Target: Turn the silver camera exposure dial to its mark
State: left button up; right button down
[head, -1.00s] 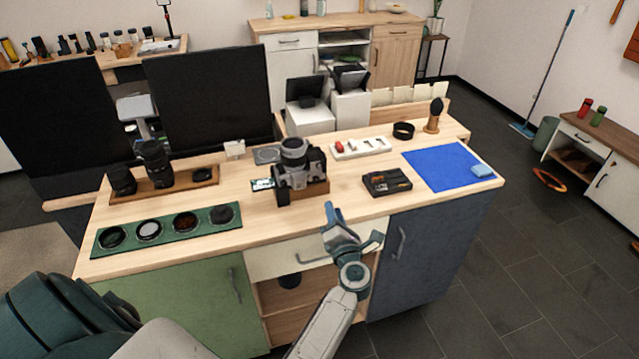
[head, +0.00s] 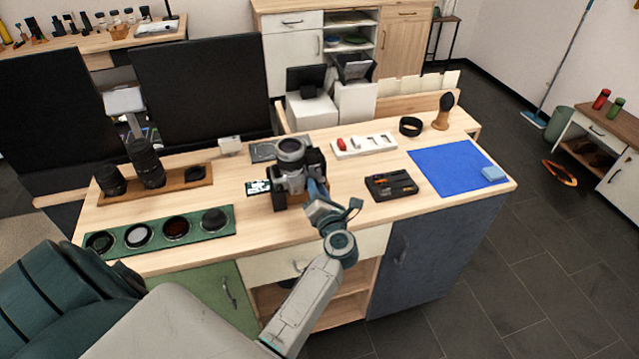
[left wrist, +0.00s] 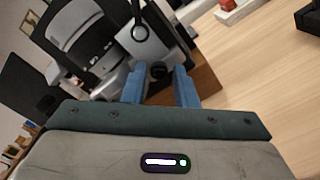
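The silver camera (head: 287,181) with black parts stands on the wooden tabletop, left of the blue mat. My left gripper (head: 316,188) is at its front right side, with the fingertips close to the body. In the left wrist view, the two blue fingers of the gripper (left wrist: 159,78) are apart. A small dark round dial (left wrist: 158,71) on the camera (left wrist: 108,82) shows between the fingertips. I see a gap at each side of it, and cannot tell if either finger touches it. The dial's mark is not readable. My right gripper is out of view.
A white tray (head: 364,146) stands behind. A green filter tray (head: 160,229) and a wooden lens tray (head: 155,186) lie left. Bare tabletop separates them.

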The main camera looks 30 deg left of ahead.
pick_arm(q)
jog(key=shift+s, duration=0.1)
jog(key=shift+c, duration=0.9)
jog(key=c, duration=0.4)
jog(key=shift+r, duration=0.15)
jog(key=m+p, duration=0.3)
jog(key=p, duration=0.1)
jog(key=shift+r, duration=0.2)
jog(key=m+p, duration=0.3)
jog(key=shift+f+m+p, duration=0.2)
jog(key=shift+m+p, duration=0.5)
jog(key=shift+m, duration=0.3)
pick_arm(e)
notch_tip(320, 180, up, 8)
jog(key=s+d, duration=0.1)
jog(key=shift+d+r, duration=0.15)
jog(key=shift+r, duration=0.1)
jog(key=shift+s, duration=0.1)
